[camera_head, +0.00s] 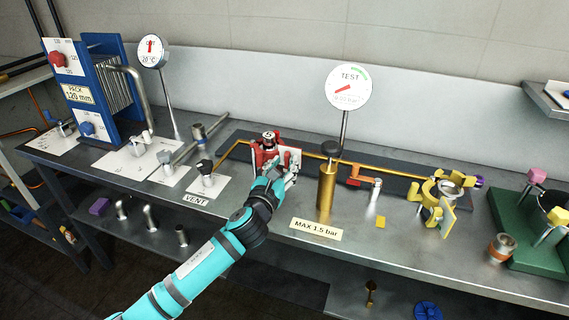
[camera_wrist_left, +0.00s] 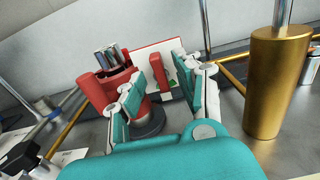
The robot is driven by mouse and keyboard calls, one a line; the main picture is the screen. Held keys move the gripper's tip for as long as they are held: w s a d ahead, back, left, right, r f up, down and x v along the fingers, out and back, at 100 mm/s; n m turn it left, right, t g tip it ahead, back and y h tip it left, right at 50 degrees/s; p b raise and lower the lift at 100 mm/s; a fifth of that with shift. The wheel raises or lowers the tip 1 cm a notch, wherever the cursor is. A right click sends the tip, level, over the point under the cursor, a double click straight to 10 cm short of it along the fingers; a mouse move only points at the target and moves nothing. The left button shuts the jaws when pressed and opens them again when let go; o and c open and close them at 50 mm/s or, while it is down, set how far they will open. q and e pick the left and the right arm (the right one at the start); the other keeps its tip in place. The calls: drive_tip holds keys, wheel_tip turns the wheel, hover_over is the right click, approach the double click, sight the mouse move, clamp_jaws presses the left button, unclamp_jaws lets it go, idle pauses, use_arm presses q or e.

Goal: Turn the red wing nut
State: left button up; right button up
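The red fixture (camera_head: 265,143) stands on the bench, with a white plate (camera_head: 292,157) at its right. In the left wrist view, the fixture's red body (camera_wrist_left: 97,92) has several metal pins on top. An upright red wing (camera_wrist_left: 157,70), which looks like the wing nut, shows in front of the white plate (camera_wrist_left: 143,54). My left gripper (camera_head: 277,170) is close in front of the fixture. In the left wrist view its fingers (camera_wrist_left: 157,92) are apart, one on each side of the wing, with visible gaps. Its lower part is hard to make out. My right gripper is not in view.
A brass cylinder (camera_head: 326,188) with a dark knob stands close right of my left gripper. The TEST gauge (camera_head: 348,88) rises behind it on a pole. A brass pipe (camera_head: 308,155) runs behind. A yellow clamp (camera_head: 430,192) stands farther right. A VENT valve (camera_head: 206,180) is at left.

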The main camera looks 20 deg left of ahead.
use_arm(q)
drive_tip(key=shift+w, duration=0.4)
drive_tip(key=shift+c, duration=0.4)
clamp_jaws()
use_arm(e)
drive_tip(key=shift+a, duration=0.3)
